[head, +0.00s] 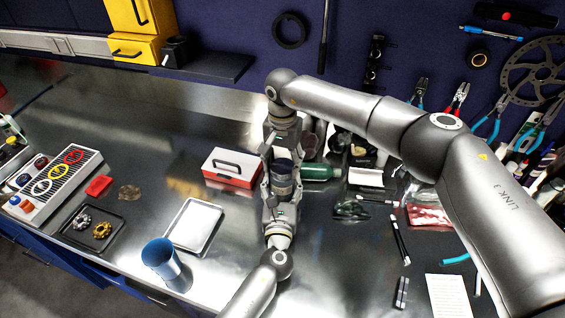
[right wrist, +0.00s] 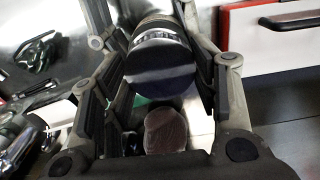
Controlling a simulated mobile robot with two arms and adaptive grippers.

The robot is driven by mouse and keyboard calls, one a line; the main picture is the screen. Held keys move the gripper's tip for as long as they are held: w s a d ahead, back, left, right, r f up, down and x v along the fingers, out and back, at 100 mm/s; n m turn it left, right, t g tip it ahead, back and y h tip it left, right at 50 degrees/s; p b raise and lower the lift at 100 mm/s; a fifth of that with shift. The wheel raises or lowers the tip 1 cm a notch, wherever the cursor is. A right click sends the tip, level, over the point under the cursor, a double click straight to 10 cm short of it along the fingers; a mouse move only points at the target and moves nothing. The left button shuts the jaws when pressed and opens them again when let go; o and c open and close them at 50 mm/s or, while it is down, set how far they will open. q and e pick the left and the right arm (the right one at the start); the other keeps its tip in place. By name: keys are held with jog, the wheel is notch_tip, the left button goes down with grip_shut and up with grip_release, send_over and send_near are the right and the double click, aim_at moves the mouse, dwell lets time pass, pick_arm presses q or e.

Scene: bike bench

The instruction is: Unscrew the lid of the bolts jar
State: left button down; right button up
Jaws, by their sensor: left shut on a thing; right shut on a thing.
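The bolts jar (head: 283,187), a small jar with a dark lid (head: 283,166), is between my two grippers in the middle of the head view. My right gripper (head: 282,160) reaches in from the far side and is shut around the lid end. My left gripper (head: 281,190) comes up from the near side and is shut around the jar's body. In the right wrist view the round dark lid (right wrist: 160,66) sits between the fingers of my right gripper (right wrist: 165,60). The contents are hidden. I cannot tell whether the jar touches the bench.
A red and white box (head: 231,167) stands close left of the grippers; a green bottle (head: 320,172) lies close right. Tools clutter the right. The bench (head: 150,130) is clear at back left.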

aim_at(282, 166)
jog(key=shift+r, duration=0.95)
jog(key=shift+r, duration=2)
pick_arm(q)
jog(key=shift+c, duration=1.7)
grip_release()
jog(key=shift+s, duration=0.1)
jog(key=s, duration=1.1)
jog(key=shift+s+a, duration=0.35)
jog(key=shift+s, duration=0.05)
jog(key=shift+r, duration=0.1)
pick_arm(e)
jog(key=shift+r, duration=0.1)
